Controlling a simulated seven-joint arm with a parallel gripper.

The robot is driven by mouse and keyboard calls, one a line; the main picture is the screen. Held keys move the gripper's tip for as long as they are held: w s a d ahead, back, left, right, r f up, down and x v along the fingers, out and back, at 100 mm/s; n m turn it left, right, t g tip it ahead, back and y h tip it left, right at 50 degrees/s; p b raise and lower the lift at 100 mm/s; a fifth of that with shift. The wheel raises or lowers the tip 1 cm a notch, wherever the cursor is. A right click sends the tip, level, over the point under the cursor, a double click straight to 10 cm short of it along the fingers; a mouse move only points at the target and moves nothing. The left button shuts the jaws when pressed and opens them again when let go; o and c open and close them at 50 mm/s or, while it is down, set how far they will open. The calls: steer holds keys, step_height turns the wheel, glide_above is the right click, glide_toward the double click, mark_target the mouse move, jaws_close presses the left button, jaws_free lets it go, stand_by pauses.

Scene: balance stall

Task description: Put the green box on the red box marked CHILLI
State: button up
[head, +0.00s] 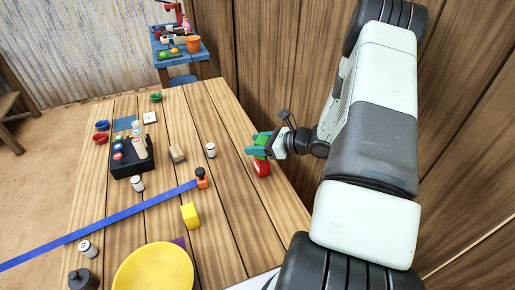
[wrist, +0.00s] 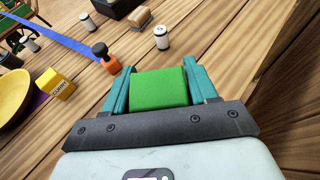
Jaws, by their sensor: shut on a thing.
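My gripper (head: 261,145) is at the right side of the table, with teal fingers. In the wrist view my gripper (wrist: 160,86) is shut on the green box (wrist: 158,88), with one finger on each side of it. The green box (head: 262,140) also shows in the head view, between the fingers. The red box (head: 262,169) is on the table directly below the gripper. The green box appears over it, but I cannot tell whether they touch. A small white patch shows on the red box, its lettering too small to read. The red box is hidden in the wrist view.
A yellow box (head: 190,216), an orange weight with a dark knob (head: 202,178) and a white canister (head: 211,150) stand to the left. A yellow bowl (head: 153,272) is at the front. A black rack (head: 132,157) is farther left. The wooden wall is close on the right.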

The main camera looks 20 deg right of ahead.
mark_target(266, 140)
steer(key=shift+f, duration=0.9)
steer(key=shift+f, duration=0.15)
steer(key=o, duration=1.1)
steer(key=shift+s+d+r, duration=0.15)
steer(key=shift+d+r, duration=0.05)
steer(key=shift+r, duration=0.05)
steer(key=v, duration=0.3)
step_height(266, 140, up, 7)
steer(key=shift+a+f, duration=0.1)
steer(key=shift+a, duration=0.1)
